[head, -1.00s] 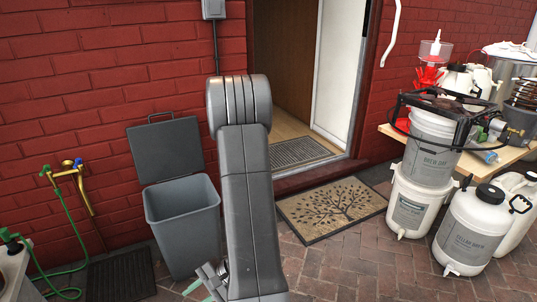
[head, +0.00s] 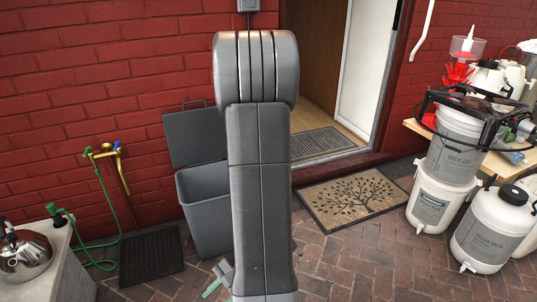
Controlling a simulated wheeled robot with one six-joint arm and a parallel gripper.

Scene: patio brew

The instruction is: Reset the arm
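My arm stands upright in the middle of the head view, its thick grey links covering the centre. My gripper is mostly hidden behind the lower arm. Only a small grey part with a pale green piece shows low at the left of the arm, and its fingers cannot be made out. Whether it holds anything cannot be seen.
A grey bin (head: 204,217) with its lid open stands behind my arm. A doormat (head: 352,200) lies before the open doorway. White buckets (head: 433,203) and a jug (head: 490,232) stand at right by a wooden table. A kettle (head: 24,252) sits on a counter at left.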

